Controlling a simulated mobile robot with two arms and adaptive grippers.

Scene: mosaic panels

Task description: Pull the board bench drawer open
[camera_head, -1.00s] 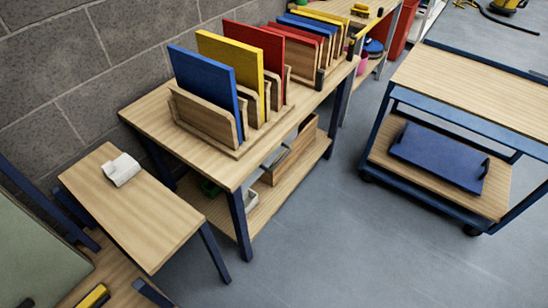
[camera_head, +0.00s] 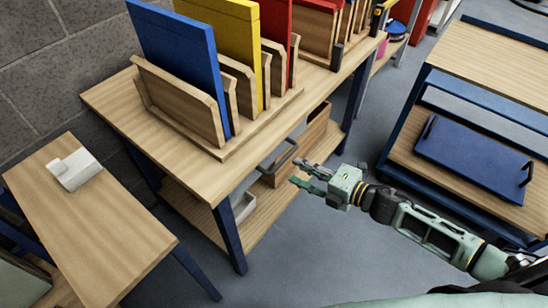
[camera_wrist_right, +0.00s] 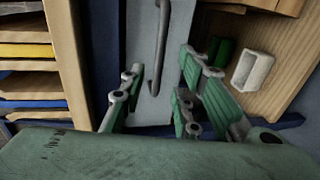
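The board bench (camera_head: 110,100) is a wooden table with blue legs, carrying upright coloured boards. Under its top edge is the grey drawer front with a dark bar handle (camera_head: 280,156); the drawer looks shut. In the right wrist view the drawer front (camera_wrist_right: 137,50) and its handle (camera_wrist_right: 160,45) stand ahead of my fingers. My right gripper (camera_head: 304,177) is open and empty, just right of and in front of the handle, apart from it. In the right wrist view the gripper's fingers (camera_wrist_right: 160,92) are spread, with the handle's end between them in the picture. My left gripper is not in view.
A wooden box (camera_head: 313,135) and a white bin (camera_head: 238,210) sit on the bench's lower shelf. A small side table (camera_head: 90,225) with a white object stands at left. A blue cart (camera_head: 490,60) with a blue tray (camera_head: 475,155) stands at right. Floor between is clear.

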